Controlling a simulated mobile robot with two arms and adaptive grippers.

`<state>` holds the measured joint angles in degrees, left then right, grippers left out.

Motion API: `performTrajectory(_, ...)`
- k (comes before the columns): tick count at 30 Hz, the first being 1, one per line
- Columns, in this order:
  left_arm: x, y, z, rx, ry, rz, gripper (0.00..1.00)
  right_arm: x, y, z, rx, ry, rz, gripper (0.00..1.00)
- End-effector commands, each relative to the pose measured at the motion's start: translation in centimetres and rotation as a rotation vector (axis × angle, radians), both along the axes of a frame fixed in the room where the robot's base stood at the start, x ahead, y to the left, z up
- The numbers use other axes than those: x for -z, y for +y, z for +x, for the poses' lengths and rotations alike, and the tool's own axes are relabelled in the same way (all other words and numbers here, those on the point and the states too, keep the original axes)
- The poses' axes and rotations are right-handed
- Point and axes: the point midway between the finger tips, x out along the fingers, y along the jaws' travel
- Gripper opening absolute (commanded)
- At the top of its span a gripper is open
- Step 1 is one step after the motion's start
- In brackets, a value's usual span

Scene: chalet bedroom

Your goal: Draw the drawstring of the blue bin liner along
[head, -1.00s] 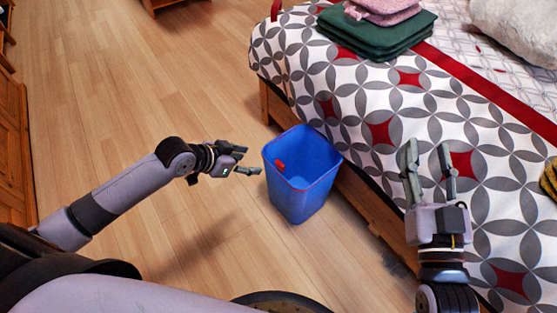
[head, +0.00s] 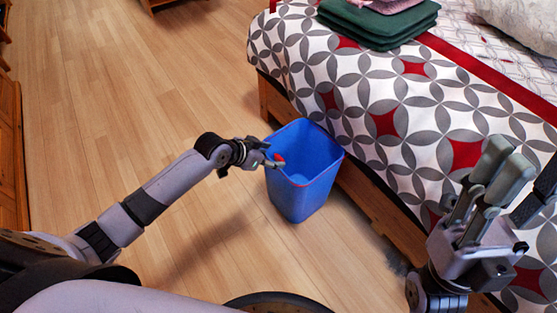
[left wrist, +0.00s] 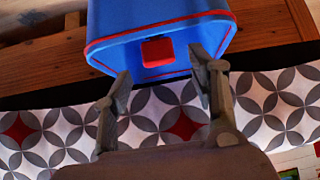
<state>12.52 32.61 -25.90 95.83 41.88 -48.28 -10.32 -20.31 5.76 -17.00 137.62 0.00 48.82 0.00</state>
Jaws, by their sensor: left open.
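The blue bin liner (head: 318,185) stands open-mouthed like a bin on the floor beside the bed, with a red drawstring (head: 318,184) along its rim. A red tab (head: 279,158) sits at the rim's left side. My left gripper (head: 275,163) is at this tab, its fingers partly over it in the head view. In the left wrist view the open fingers (left wrist: 161,72) are spread, and the red tab (left wrist: 157,52) shows in the gap between them, not gripped. My right gripper (head: 503,168) is above the bed at the right; its finger gap is unclear from this angle.
The bed (head: 365,90) with a patterned cover stands right behind the liner, its wooden frame (head: 365,205) close to it. Folded green cloth (head: 380,25) lies on the bed. The wooden floor (head: 130,100) at left is clear.

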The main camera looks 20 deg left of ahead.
Motion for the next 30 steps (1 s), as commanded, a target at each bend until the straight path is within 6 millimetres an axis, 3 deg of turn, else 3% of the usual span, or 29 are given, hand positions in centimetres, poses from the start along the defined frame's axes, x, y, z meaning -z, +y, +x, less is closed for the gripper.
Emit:
performTrajectory(1, 1.2, -0.6, 0.7, 0.001, -0.001, -0.003, 0.53, 0.9, -0.1, -0.5, -0.002, -0.028, 0.010, 0.40)
performTrajectory(7, 2.9, -1.5, 2.2, 0.000, 0.000, -0.002, 0.53, 1.8, -0.2, -1.0, -0.003, -0.050, 0.017, 0.40)
performTrajectory(20, 3.3, -1.8, 2.7, 0.001, 0.000, 0.000, 0.53, 2.0, -0.2, -1.0, -0.003, -0.049, 0.015, 0.40)
performTrajectory(30, 3.3, -1.8, 2.7, 0.001, 0.000, -0.001, 0.30, 2.0, -0.2, -0.9, -0.003, -0.048, 0.015, 0.40)
